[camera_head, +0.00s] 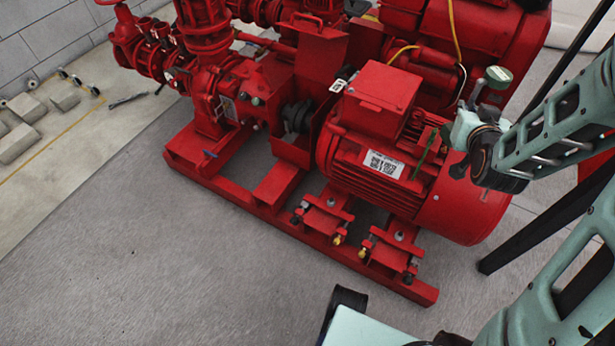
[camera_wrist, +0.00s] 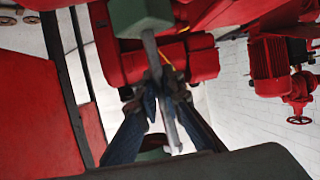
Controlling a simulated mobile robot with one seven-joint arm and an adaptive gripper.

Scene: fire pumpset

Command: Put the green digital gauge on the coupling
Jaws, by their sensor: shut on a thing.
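In the wrist view, my gripper (camera_wrist: 162,88) is shut on the grey stem of the green digital gauge (camera_wrist: 140,17), whose blocky grey-green head stands beyond the fingertips. In the head view, a round grey-green head (camera_head: 498,76) on a short stem shows just above the end of my arm; it appears to be the gauge, held up beside the motor's right end. My fingertips are hard to make out there. The dark coupling (camera_head: 297,116) sits in the open red guard between pump and motor, well left of my gripper. I cannot make it out in the wrist view.
The red motor (camera_head: 350,158) with its terminal box (camera_head: 382,85) stands between my gripper and the coupling. A raised red cover (camera_head: 322,50) stands behind the coupling. Yellow and white cables hang near the gauge. The grey floor in front of the red base frame (camera_head: 272,190) is clear.

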